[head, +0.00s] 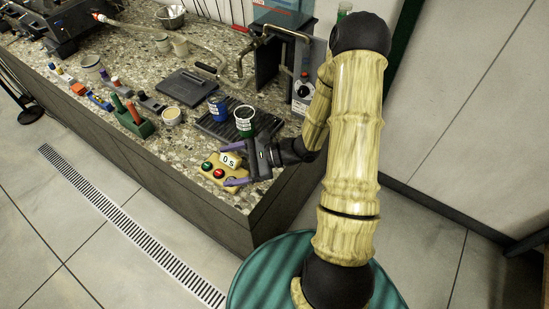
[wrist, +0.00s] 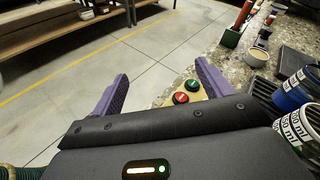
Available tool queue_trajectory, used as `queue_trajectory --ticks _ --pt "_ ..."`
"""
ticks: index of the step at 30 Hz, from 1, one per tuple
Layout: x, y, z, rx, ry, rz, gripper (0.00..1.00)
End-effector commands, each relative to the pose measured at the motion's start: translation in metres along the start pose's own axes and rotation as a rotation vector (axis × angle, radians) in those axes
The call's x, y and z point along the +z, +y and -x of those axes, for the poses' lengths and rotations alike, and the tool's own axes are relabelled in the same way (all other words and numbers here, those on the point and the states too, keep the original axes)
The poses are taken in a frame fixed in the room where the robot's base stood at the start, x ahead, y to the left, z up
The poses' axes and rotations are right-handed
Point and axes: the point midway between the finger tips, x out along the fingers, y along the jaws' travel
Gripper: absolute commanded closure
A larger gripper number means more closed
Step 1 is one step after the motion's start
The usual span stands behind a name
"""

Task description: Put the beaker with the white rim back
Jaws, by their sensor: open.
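The beaker with the white rim (head: 244,122) is dark green and stands upright on a black ribbed tray (head: 212,127) near the counter's right end. In the wrist view a beaker with a white label (wrist: 294,128) is cut off at the right edge. A blue beaker (head: 217,107) stands beside it on the tray, and it also shows in the wrist view (wrist: 293,92). My gripper (head: 234,165) is open with purple fingers, just in front of the green beaker and over a yellow button box.
The yellow button box (head: 212,172) has red and green buttons and a "0 s" display. A cream cup (head: 171,116), a green rack (head: 136,120) and a dark flat plate (head: 186,86) stand to the left.

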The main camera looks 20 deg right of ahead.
Motion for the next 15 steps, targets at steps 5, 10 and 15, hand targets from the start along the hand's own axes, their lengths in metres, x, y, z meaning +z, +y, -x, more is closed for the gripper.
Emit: queue_trajectory --ticks 5,10,15 --pt "0.023 0.055 0.010 0.368 0.150 0.238 0.21" --pt "0.029 0.087 0.039 0.658 0.323 0.491 0.21" --pt "0.033 0.091 0.077 0.884 0.513 0.786 0.21"
